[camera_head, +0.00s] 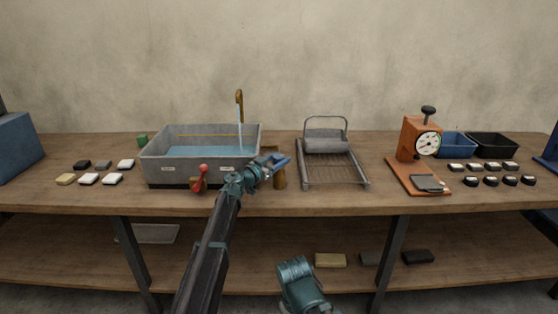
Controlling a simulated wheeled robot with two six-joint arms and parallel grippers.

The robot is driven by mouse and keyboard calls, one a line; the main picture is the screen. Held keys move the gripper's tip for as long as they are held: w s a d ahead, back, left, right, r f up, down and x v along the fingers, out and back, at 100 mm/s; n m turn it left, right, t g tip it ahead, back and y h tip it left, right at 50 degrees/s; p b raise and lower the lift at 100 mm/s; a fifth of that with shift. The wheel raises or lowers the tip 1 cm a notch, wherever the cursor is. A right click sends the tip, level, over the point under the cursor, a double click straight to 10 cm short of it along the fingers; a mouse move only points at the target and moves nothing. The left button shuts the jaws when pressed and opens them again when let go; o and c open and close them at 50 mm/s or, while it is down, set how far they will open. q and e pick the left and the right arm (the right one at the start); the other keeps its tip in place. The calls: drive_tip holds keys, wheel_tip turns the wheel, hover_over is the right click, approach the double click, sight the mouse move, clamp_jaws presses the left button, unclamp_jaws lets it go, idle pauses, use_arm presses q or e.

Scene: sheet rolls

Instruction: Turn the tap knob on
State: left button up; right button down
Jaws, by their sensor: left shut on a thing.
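A brass tap spout (239,97) rises behind the grey basin (200,173), and a stream of water falls from it into the basin.
Right of the post is a wire rack with a roller (326,143). An orange dial scale (417,145), blue bin (456,145) and black bin (492,146) stand further right. Small blocks lie left and right on the table (250,207).

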idle(0.3)
use_arm(q)
drive_tip(key=o, duration=1.4)
drive_tip(key=shift+c, duration=0.2)
